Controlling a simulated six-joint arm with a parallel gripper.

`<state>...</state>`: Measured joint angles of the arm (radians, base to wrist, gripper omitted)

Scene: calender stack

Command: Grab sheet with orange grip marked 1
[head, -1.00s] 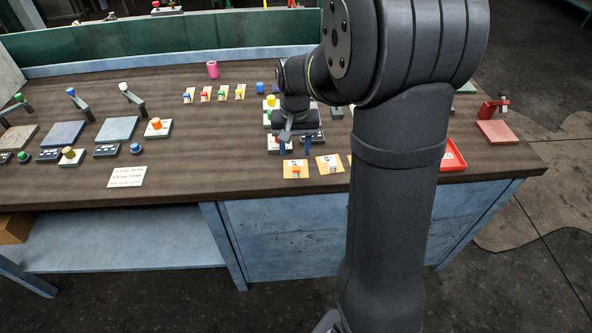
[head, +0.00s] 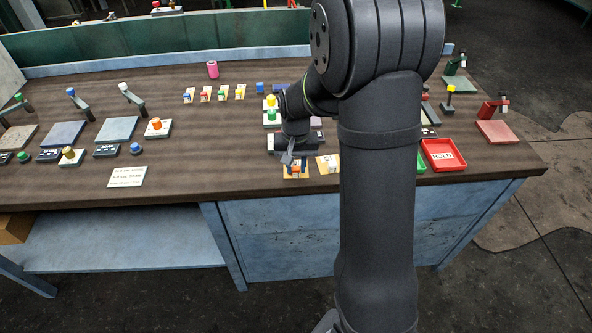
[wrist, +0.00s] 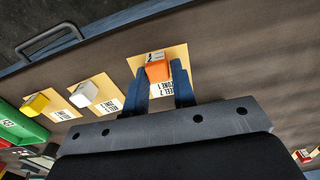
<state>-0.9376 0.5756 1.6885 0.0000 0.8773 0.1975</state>
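The sheet with the orange grip is a tan card (wrist: 138,64) with a printed white label and an orange block (wrist: 157,71) on it. The card (head: 286,174) lies near the table's front edge in the head view. My gripper (wrist: 162,75) is open above the card, its two blue fingers apart, with the orange block between or just beyond the tips. I cannot tell whether the fingers touch the block. In the head view my gripper (head: 294,162) hides part of this card.
A card with a white grip (head: 328,163) lies close on the right. The wrist view also shows a card with a yellow grip (wrist: 36,103) and a green tray (wrist: 20,125). A red HOLD tray (head: 443,156) stands further right.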

